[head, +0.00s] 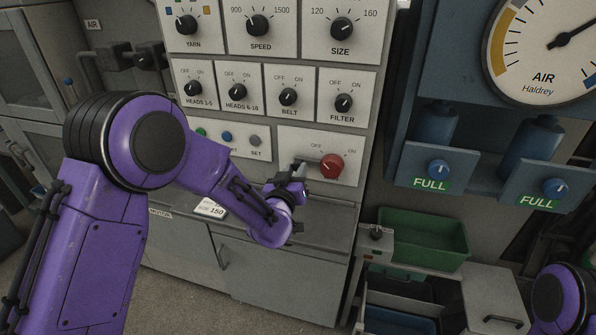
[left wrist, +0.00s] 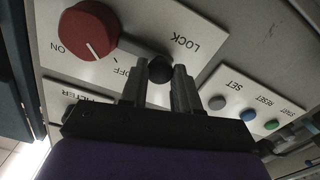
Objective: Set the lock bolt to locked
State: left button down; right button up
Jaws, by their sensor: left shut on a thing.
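The lock bolt (left wrist: 143,50) is a grey rod with a black ball knob (left wrist: 160,69) at its outer end. It lies on a white plate marked LOCK, OFF and ON, and its inner end reaches to the edge of a red rotary knob (left wrist: 88,31), also in the head view (head: 332,166). My left gripper (head: 298,172) is at the plate, left of the red knob in the head view. In the left wrist view its two dark fingers (left wrist: 160,84) are shut on the ball knob. Whether the rod enters the red knob I cannot tell. My right gripper is out of view.
Green, blue and grey buttons (head: 227,137) sit left of the plate. Switches such as the FILTER knob (head: 343,103) are above it. A grey ledge (head: 325,213) with a card (head: 211,207) runs below. A green bin (head: 423,238) stands at right.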

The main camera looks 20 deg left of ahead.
pick_arm(q)
jog(key=shift+d, duration=0.1)
jog(key=c, duration=1.2)
grip_release()
jog(key=o, duration=0.4)
jog(key=shift+d, duration=0.25)
jog(key=s+b, duration=0.1)
jog(key=s, duration=0.4)
jog(key=s+b, duration=0.2)
jog(key=s, duration=0.3)
jog(key=shift+s+d, duration=0.2)
jog(key=shift+s, duration=0.05)
